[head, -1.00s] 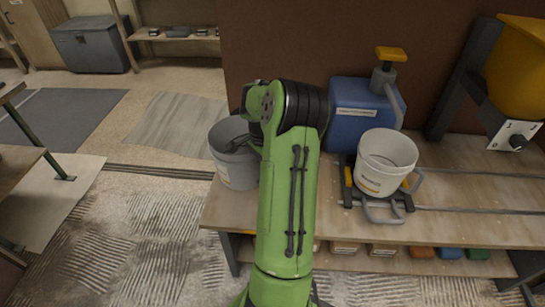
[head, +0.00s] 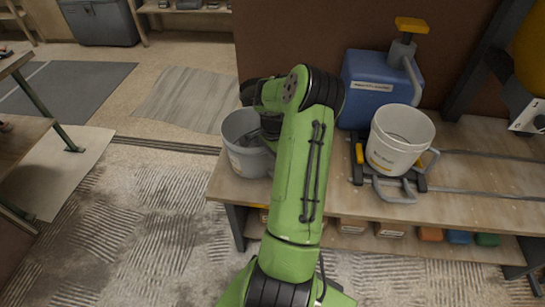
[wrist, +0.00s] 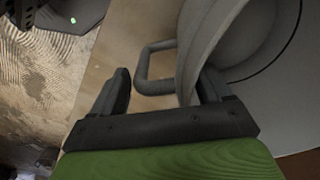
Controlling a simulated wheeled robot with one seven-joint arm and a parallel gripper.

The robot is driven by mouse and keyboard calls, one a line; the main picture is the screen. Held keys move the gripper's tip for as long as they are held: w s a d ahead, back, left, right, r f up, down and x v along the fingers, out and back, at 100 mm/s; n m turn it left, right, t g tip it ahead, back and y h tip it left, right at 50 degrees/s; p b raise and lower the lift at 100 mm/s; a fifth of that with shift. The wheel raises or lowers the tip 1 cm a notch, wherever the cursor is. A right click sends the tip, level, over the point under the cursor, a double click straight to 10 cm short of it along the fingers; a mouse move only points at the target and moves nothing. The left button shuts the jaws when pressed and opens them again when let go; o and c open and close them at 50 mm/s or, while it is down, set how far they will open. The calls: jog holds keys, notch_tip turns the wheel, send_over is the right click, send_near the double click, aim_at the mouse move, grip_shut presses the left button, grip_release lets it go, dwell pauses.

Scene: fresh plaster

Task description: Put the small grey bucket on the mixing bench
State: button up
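The small grey bucket (head: 241,158) stands upright at the left end of a wooden bench (head: 330,217) in the head view. My arm partly hides its right side. In the wrist view the bucket (wrist: 255,85) fills the right side, with its wall and a side handle loop visible. My gripper (wrist: 163,88) is open, its fingers apart. The bucket's wall passes between them, nearer the right finger; I cannot tell whether it touches. In the head view the fingertips are hidden. I cannot tell which surface is the mixing bench.
A white bucket (head: 397,150) stands on a small frame on the same bench, right of my arm. A blue container (head: 375,88) with a yellow-topped pump is behind it. Tables with green legs (head: 22,138) stand at the far left. Floor between is open.

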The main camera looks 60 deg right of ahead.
jog(key=shift+o, duration=1)
jog(key=shift+r, duration=0.1)
notch_tip(320, 180, up, 12)
jog(key=p, duration=0.4)
jog(key=w+a+r+n+h, duration=0.2)
jog(key=w+a+r+n, duration=0.35)
jog(key=a+r, duration=0.3)
jog(key=s+a+r+n+t, duration=0.1)
jog(key=a+r+n, duration=0.2)
jog(key=a, duration=0.3)
jog(key=s+a+r+n+t, duration=0.1)
jog(key=a+r+n, duration=0.2)
jog(key=a, duration=0.4)
jog(key=s+a+r+n+t+y, duration=0.1)
jog(key=s+a+n+t+y, duration=0.1)
jog(key=s+a+n, duration=0.9)
jog(key=a+t, duration=0.1)
jog(key=a, duration=0.3)
jog(key=shift+r+t, duration=0.3)
jog(key=shift+r, duration=0.1)
